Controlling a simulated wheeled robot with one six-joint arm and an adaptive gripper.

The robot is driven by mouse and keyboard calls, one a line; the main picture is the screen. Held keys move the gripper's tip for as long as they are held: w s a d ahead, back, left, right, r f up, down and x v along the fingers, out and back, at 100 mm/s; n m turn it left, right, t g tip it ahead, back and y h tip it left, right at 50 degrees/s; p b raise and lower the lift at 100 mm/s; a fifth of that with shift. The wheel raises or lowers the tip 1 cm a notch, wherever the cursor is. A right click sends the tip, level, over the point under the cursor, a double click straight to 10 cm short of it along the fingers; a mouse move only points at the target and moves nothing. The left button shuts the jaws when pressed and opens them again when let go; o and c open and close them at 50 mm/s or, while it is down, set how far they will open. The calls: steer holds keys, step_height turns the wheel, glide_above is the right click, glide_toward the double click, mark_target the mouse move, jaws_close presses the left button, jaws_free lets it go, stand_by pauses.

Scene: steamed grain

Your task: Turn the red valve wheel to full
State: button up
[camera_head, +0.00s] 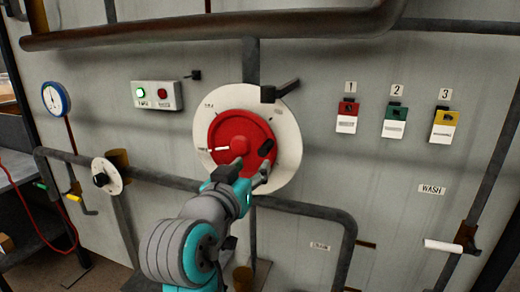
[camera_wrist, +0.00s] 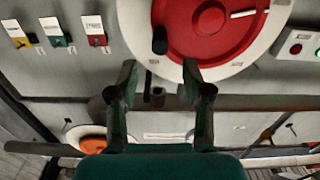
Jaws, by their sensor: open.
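The red valve wheel (camera_head: 228,129) sits on a round white dial plate (camera_head: 287,130) on the grey wall panel. A white mark on the wheel points left, towards a small label too blurred to read. A black knob (camera_head: 265,147) stands out from the wheel's right side. My gripper (camera_head: 250,170) is open and empty at the wheel's lower right, just below the knob. In the wrist view, the picture is turned over; the wheel (camera_wrist: 207,40) is at the top, and the knob (camera_wrist: 159,40) lies beyond my open fingertips (camera_wrist: 159,72), between their lines.
A black lever (camera_head: 280,91) sits at the dial's upper right. Pipes (camera_head: 300,208) run below and above the dial. A control box (camera_head: 156,95) with a lit green button and a gauge (camera_head: 54,98) are left. Coloured switches (camera_head: 395,120) are right. A small white dial (camera_head: 107,177) is lower left.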

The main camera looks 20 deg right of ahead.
mark_target(262, 154)
steer(key=x, duration=1)
steer(key=shift+w+d, duration=0.15)
steer(key=shift+w, duration=0.15)
jaws_close()
